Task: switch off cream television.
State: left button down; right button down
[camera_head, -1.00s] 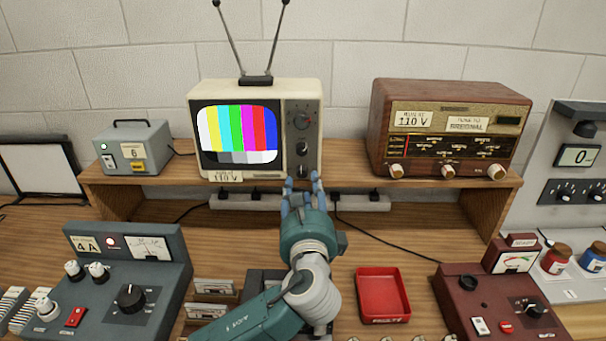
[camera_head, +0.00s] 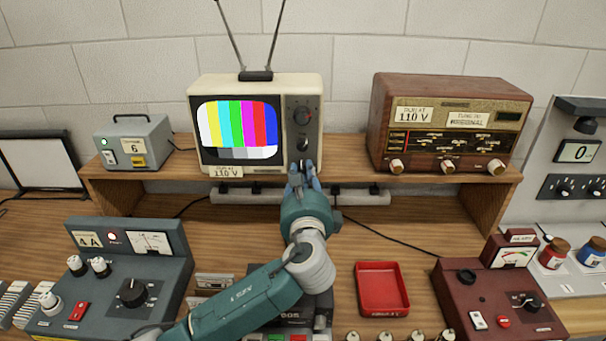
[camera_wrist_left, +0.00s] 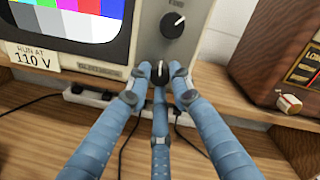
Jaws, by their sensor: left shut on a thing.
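The cream television (camera_head: 258,88) stands on the wooden shelf with colour bars lit on its screen. Its control panel on the right has a top dial (camera_head: 302,117), a middle knob (camera_head: 302,145) and a lowest knob (camera_wrist_left: 159,73). In the left wrist view the middle knob (camera_wrist_left: 172,24) is clear above my fingers. My right gripper is not in view.
A brown radio (camera_head: 447,98) stands to the right on the shelf, and a small grey box (camera_head: 134,145) to the left. A power strip (camera_head: 360,198) runs below the shelf. A red tray (camera_head: 381,290) and control units (camera_head: 125,275) stand on the bench below.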

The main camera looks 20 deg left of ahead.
pick_arm(q)
jog(key=shift+d+f, duration=0.1)
jog(key=shift+f, duration=0.05)
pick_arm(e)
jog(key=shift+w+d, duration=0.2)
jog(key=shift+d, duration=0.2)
pick_arm(q)
jog(key=shift+n, duration=0.4)
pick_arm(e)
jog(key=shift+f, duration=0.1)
pick_arm(q)
jog(key=n+b, duration=0.1)
jog(key=n, duration=0.4)
jog(key=shift+f, duration=0.1)
jog(key=n+b, duration=0.1)
jog(key=n, duration=0.3)
jog(key=shift+n, duration=0.4)
jog(key=n, duration=0.2)
jog(key=n+h+b, duration=0.1)
jog(key=n, duration=0.1)
jog(key=shift+r+n, duration=0.2)
jog(key=shift+n, duration=0.1)
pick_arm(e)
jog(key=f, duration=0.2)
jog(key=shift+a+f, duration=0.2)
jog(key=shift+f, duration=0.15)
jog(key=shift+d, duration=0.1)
pick_arm(q)
jog(key=shift+r, duration=0.1)
